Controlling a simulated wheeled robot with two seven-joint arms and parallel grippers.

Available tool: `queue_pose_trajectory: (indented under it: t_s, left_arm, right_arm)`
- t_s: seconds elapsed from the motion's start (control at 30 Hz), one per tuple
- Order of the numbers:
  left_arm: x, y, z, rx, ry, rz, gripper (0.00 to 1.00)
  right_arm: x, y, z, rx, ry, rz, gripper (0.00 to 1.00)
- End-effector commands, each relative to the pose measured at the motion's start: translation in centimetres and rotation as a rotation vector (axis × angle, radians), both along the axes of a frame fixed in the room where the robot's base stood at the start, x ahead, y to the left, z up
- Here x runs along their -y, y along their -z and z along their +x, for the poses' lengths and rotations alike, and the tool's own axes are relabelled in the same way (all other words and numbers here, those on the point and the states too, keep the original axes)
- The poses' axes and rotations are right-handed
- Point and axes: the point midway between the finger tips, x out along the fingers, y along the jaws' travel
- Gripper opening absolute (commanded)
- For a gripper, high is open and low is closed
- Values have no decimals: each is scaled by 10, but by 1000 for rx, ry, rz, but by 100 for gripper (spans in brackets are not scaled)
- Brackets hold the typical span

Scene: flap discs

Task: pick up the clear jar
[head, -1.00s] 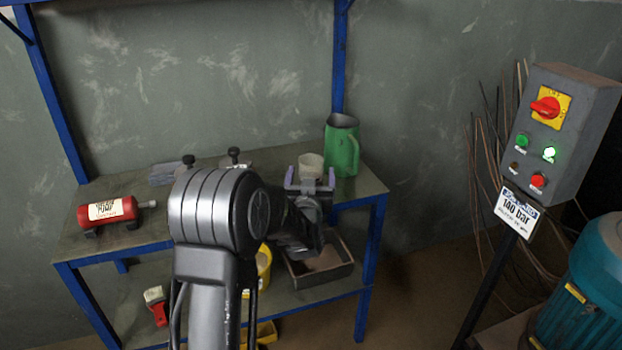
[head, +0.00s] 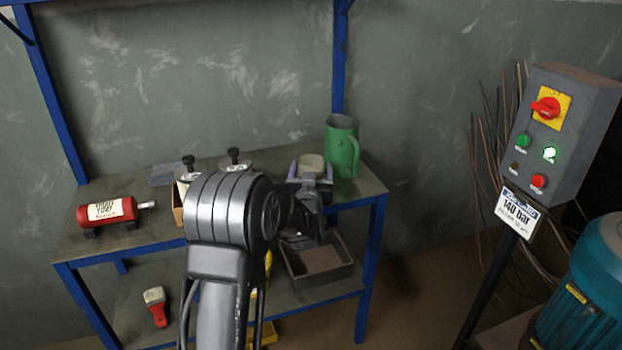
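The clear jar (head: 311,163), pale and whitish at its rim, stands near the right end of the workbench top (head: 140,235). My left gripper (head: 311,172) is at the jar, with one purple-grey fingertip at each side of it. The fingers look open around the jar; whether they touch it is hard to see. The jar's lower part is hidden behind the gripper. My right gripper is not in view.
A green jug (head: 342,148) stands close to the right of the jar. Two black-knobbed items (head: 234,160) stand to the left, partly behind my arm. A red cylinder (head: 107,213) lies at the bench's left. A tray (head: 318,268) sits on the lower shelf.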

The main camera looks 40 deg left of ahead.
Motion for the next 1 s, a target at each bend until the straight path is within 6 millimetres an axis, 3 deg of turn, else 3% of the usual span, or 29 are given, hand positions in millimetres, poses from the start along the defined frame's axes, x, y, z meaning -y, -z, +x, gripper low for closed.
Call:
queue_pose_trajectory:
  t_s: [0.7, 1.0]
  left_arm:
    - [0, 0, 0, 0, 0, 0, 12]
    - [0, -1, 0, 1, 0, 1, 11]
  right_arm:
    - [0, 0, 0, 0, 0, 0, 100]
    - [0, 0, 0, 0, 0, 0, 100]
